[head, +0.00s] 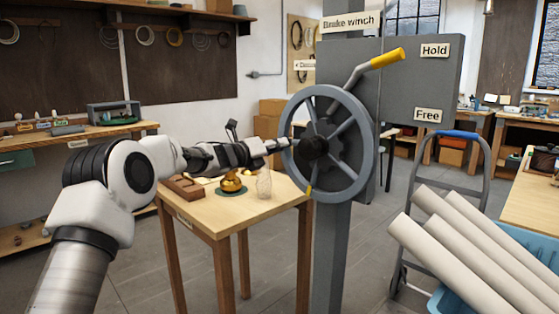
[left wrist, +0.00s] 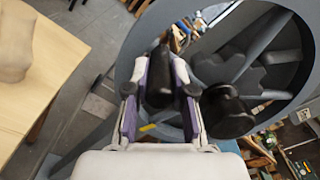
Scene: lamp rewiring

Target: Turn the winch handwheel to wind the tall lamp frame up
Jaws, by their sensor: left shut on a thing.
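The grey winch handwheel (head: 366,126) has spokes and a dark hub (head: 313,147), and stands upright on a grey post. My left gripper (head: 283,144) reaches it at the left side of the rim. In the left wrist view, my left gripper (left wrist: 160,88) is shut on a dark handle (left wrist: 158,72) of the wheel, with a finger on each side. The wheel rim (left wrist: 128,62) and black hub (left wrist: 228,110) show beside it. The tall lamp frame is not recognisable in either view. My right gripper is not in view.
A brake lever with a yellow grip (head: 387,58) points up right, towards the Hold label (head: 435,50); the Free label (head: 428,115) is lower. A small wooden table (head: 225,222) stands behind my left arm. Pale tubes (head: 465,250) and a hand truck (head: 414,190) are at right.

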